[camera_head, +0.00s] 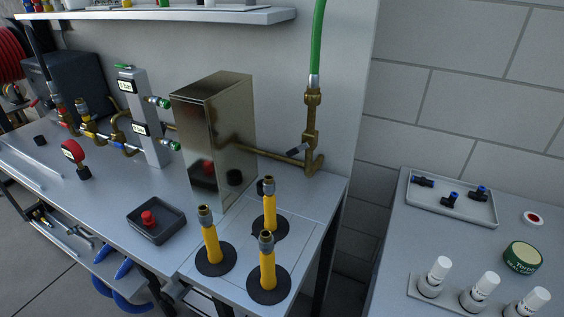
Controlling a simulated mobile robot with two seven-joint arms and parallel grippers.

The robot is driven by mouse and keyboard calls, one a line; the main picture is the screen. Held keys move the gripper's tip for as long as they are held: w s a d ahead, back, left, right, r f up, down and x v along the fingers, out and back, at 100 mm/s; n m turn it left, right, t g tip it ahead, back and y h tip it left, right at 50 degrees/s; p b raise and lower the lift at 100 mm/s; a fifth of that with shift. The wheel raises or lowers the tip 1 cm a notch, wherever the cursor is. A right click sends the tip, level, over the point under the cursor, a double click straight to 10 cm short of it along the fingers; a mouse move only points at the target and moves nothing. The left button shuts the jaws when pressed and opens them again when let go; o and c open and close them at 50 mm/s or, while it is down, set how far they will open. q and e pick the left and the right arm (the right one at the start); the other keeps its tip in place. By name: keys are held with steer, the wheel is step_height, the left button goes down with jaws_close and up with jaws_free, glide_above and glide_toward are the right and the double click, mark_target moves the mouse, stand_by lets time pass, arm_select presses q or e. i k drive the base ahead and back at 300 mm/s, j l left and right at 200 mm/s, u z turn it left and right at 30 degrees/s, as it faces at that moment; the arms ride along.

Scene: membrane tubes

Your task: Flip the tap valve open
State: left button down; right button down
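A brass pipe fitting (311,128) stands upright at the right end of the workbench, with a green hose (318,40) running up from its top. A small dark lever (298,151) sticks out to the left and slightly down from the fitting's lower part. It looks like the tap valve's handle, but it is small and its exact position is hard to tell. A brass pipe (270,153) runs from the fitting's foot left to a shiny metal box (214,135). Neither of my grippers shows in the head view.
Three yellow tubes on black bases, one of them here (268,262), stand in front of the box. A side table (400,260) at right holds a tray (411,198) and white-capped bottles (432,278).

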mark_target(294, 150)
steer(key=j+u, duration=0.1)
steer(key=j, duration=0.35)
steer(key=i+j+u, duration=0.1)
steer(key=j, duration=0.35)
steer(key=i+j+u, duration=0.1)
steer(key=j, duration=0.35)
steer(key=i, duration=0.05)
